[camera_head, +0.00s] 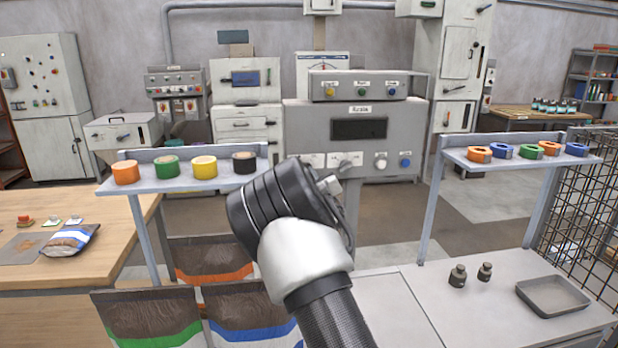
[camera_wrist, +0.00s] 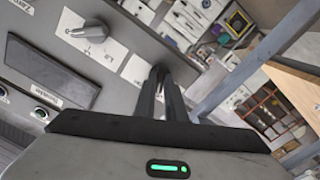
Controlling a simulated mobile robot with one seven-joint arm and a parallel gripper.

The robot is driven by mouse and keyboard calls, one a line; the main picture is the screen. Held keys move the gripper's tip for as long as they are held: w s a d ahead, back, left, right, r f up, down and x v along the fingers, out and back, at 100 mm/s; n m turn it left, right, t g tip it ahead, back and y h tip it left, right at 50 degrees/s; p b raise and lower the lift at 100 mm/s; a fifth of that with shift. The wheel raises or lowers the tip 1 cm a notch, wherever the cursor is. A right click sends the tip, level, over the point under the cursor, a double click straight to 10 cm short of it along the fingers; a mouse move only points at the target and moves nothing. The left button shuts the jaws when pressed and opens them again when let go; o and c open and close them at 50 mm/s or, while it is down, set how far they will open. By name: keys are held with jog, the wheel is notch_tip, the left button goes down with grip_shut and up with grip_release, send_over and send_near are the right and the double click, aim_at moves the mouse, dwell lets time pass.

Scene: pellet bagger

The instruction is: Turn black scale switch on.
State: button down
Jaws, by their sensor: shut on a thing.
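The grey scale cabinet (camera_head: 358,131) stands ahead, with a dark display and a row of controls on its lower front. In the wrist view, my gripper (camera_wrist: 161,74) reaches to a white label plate (camera_wrist: 140,70) on this panel. Its two dark fingers are close together, shut on a small part there, which fits the black scale switch. The fingers hide the switch, so its angle cannot be told. A grey lever knob (camera_wrist: 88,31) on another white plate sits beside it. In the head view my gripper (camera_head: 333,183) is in front of the panel, its tips hard to make out.
A left shelf (camera_head: 142,185) holds coloured tape rolls; a right shelf (camera_head: 490,164) holds coloured rings. A white knob (camera_head: 380,160) and blue button (camera_head: 405,160) are on the panel. Bags stand below the left shelf. A grey tray (camera_head: 552,296) lies on the front right bench.

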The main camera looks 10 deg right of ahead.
jog(key=shift+m+b, duration=5.8)
jog(key=shift+b, duration=0.25)
jog(key=shift+a, duration=0.1)
jog(key=c, duration=1.8)
grip_release()
jog(key=shift+s, duration=0.1)
